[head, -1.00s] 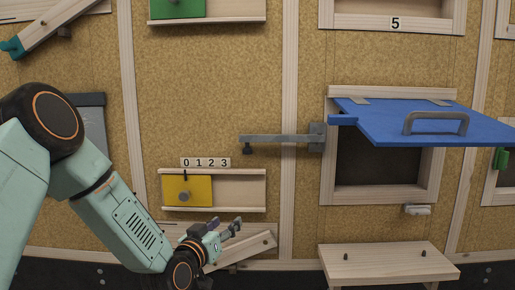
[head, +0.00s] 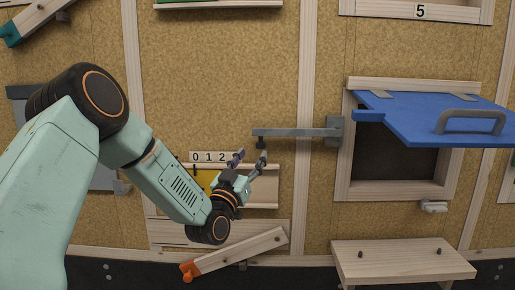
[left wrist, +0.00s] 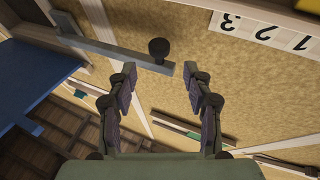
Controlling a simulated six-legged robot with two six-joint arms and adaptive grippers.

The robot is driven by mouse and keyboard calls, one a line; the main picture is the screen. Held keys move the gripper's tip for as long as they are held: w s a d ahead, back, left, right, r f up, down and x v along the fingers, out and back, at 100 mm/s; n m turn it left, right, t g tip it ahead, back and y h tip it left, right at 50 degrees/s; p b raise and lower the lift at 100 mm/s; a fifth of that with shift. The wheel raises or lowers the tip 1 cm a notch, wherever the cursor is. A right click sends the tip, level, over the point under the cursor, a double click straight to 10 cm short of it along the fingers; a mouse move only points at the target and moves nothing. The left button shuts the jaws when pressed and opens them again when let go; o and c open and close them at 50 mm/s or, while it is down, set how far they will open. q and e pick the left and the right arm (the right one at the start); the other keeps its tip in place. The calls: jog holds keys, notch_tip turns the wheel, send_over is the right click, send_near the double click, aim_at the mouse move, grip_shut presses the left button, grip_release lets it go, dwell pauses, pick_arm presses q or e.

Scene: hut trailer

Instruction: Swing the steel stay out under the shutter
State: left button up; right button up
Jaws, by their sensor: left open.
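The steel stay (head: 295,132) is a grey flat bar. It reaches left from its bracket (head: 335,131) beside the shutter opening, lying along the wall. A dark knob (head: 261,144) hangs at its free left end. The blue shutter (head: 425,115) is raised, sticking out above its dark opening, with a grey handle on it. My left gripper (head: 251,157) is open and empty just below the knob. In the left wrist view, the knob (left wrist: 158,48) and the stay's end (left wrist: 150,62) show ahead of the gap between my open fingers (left wrist: 161,72). My right gripper is not in view.
Behind my left gripper is a wooden slide rail with a yellow panel (head: 206,178) and number tiles (head: 208,157). A wooden bar with an orange end (head: 235,253) is tilted below. A small wooden shelf (head: 400,260) stands out under the shutter opening.

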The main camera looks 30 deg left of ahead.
aim_at(259, 146)
pick_arm(q)
jog(key=x, duration=0.4)
jog(key=shift+w+d+f, duration=0.25)
jog(key=shift+f, duration=0.05)
jog(key=shift+w+a+r, duration=0.1)
jog(key=shift+w+a, duration=0.15)
jog(key=shift+a, duration=0.15)
jog(key=shift+s+r, duration=0.15)
jog(key=shift+r, duration=0.05)
jog(key=shift+d, duration=0.3)
jog(key=shift+c, duration=0.5)
jog(key=shift+w+a+f, duration=0.1)
jog(key=shift+w+f, duration=0.05)
jog(key=shift+w, duration=0.2)
jog(key=c, duration=0.3)
jog(key=shift+a, duration=0.1)
jog(key=shift+c, duration=0.9)
jog(key=shift+s+a, duration=0.1)
jog(key=shift+c, duration=0.6)
grip_shut()
